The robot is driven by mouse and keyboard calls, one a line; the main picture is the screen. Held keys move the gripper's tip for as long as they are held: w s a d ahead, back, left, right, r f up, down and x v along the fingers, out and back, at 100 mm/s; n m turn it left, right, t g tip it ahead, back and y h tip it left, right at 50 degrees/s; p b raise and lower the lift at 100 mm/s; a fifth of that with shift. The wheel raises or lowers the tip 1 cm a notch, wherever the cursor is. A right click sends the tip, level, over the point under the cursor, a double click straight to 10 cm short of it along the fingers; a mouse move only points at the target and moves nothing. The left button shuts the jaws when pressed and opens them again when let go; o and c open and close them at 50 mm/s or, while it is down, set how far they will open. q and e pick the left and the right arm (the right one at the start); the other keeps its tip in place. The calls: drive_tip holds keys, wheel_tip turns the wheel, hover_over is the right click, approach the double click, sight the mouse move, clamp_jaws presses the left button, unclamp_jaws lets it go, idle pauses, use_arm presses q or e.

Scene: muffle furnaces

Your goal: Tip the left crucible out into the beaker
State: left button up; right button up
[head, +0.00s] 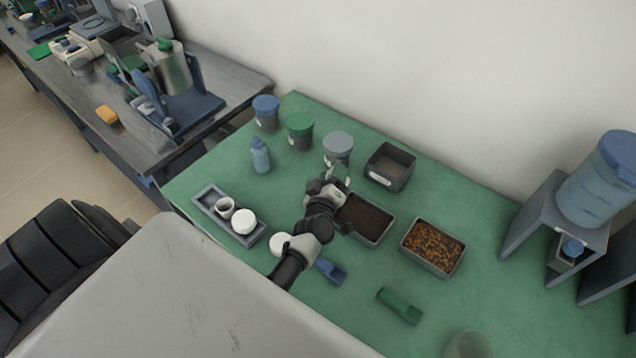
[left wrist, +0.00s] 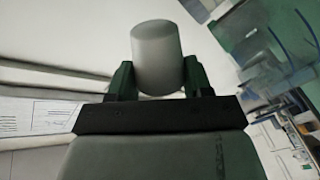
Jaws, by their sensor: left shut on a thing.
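My left gripper (head: 335,178) is over the middle of the green table, by the grey-lidded jar. In the left wrist view it is shut on a pale grey, tapered crucible (left wrist: 157,58), gripped between its two fingers. Its contents are hidden. In the head view the held crucible is too small to make out. A translucent round vessel, seemingly the beaker (head: 468,346), stands at the bottom edge of the head view, partly cut off and well away from the gripper. My right gripper is not in view.
A white disc (head: 279,243) lies beside my arm. Bins of dark (head: 366,217) and orange-brown (head: 433,247) material lie right.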

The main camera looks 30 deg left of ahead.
use_arm(q)
drive_tip(key=shift+s+a+f+n+b, duration=0.1)
drive_tip(key=shift+a+f+n+b, duration=0.1)
drive_tip(key=shift+n+b, duration=0.45)
drive_tip(key=shift+s+a+f+n+b, duration=0.1)
drive_tip(key=shift+a+f+n+b, duration=0.1)
drive_tip(key=shift+n, duration=0.75)
drive_tip(key=shift+a+f+n+b, duration=0.2)
drive_tip(key=shift+n+b, duration=0.25)
drive_tip(key=shift+n, duration=0.35)
idle(1.5)
idle(0.5)
drive_tip(key=shift+n, duration=0.4)
drive_tip(key=shift+a, duration=0.1)
drive_tip(key=shift+n, duration=0.4)
idle(0.4)
